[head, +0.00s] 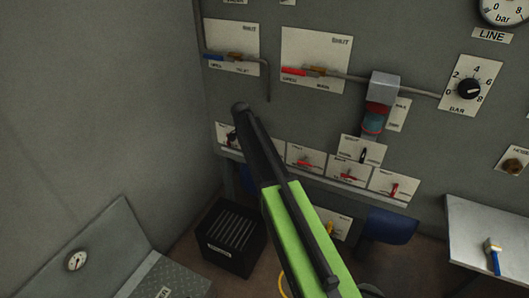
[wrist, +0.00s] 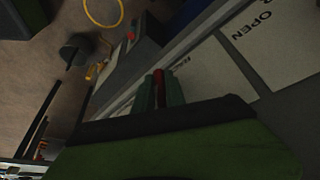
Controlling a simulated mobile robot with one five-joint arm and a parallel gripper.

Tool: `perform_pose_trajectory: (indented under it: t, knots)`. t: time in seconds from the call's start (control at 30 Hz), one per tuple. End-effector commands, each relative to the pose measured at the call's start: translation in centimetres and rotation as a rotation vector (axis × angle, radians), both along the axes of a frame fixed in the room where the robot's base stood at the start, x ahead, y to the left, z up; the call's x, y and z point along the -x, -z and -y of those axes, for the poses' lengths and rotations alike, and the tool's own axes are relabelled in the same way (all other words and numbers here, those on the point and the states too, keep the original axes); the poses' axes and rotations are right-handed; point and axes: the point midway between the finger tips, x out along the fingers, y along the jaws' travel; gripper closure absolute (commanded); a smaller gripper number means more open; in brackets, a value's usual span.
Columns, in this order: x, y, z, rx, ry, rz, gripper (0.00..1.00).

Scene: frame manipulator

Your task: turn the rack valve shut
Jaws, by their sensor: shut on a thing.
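In the wrist view the jaws of my gripper (wrist: 160,90) are shut on a narrow red handle (wrist: 159,77), with a greenish jaw on each side of it. The handle stands in front of a pale plate (wrist: 195,80), beside another plate lettered OPEN (wrist: 243,38). I take it for the handle of the rack valve; its body and how far it is turned are hidden. In the head view my green and black arm reaches up to the rack's lower row of plates, and the jaws cannot be made out there.
Neighbouring plates carry red levers (head: 311,164) and (head: 393,188). Above are a blue-handled valve (head: 217,57), a red-handled valve (head: 294,71) and a pipe (head: 352,78). A black crate (head: 232,240) stands on the floor at left; a shelf (head: 485,225) juts out at right.

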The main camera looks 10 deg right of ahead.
Motion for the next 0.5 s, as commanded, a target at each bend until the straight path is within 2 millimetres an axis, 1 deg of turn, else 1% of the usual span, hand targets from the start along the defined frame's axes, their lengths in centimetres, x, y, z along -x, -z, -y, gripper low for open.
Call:
perform_pose_trajectory:
  t: [0.03, 0.17, 0.2, 0.23, 0.5]
  knots:
    - [0.3, 0.1, 0.01, -0.001, 0.003, -0.007, 1.0]
    - [0.31, 0.11, 0.01, -0.002, 0.003, -0.008, 1.0]
    - [0.29, 0.11, 0.02, -0.002, 0.003, -0.008, 0.81]
    - [0.28, 0.11, 0.02, -0.001, 0.003, -0.007, 0.77]
    - [0.16, -0.02, 0.03, -0.001, 0.002, -0.004, 0.76]
